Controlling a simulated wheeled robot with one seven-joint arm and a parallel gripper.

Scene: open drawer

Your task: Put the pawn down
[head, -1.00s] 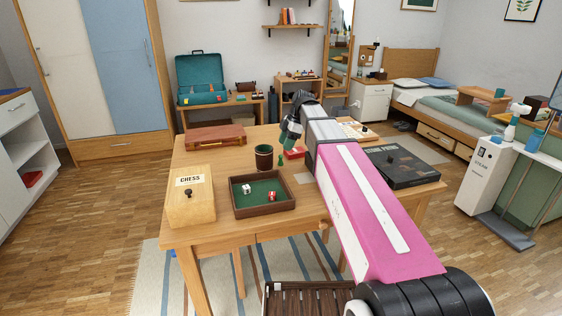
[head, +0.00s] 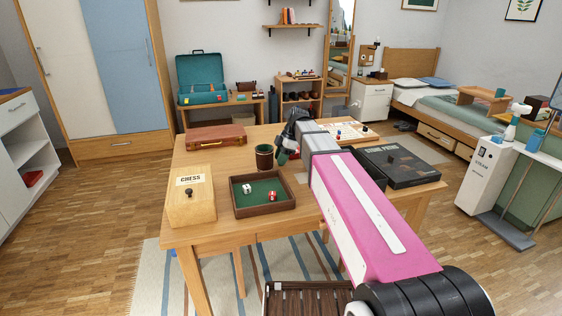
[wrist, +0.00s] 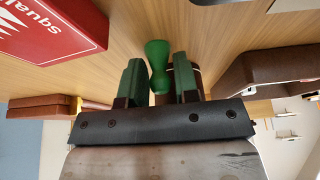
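The green pawn (wrist: 157,50) shows in the wrist view between the two green fingers of my gripper (wrist: 158,80). Its wide end lies just past the fingertips, towards the wooden tabletop. The fingers look open, with slim gaps beside the pawn and no clear grip on it. In the head view my gripper (head: 283,155) is low over the table (head: 215,234), right of the dark cup (head: 264,157), and mostly hides the pawn.
A dice tray (head: 263,211) and a chess box (head: 190,202) are at the front left. A dark game box (head: 398,167) lies to the right. A red box (wrist: 45,30) is close beside the gripper. A brown case (head: 215,138) lies at the back left.

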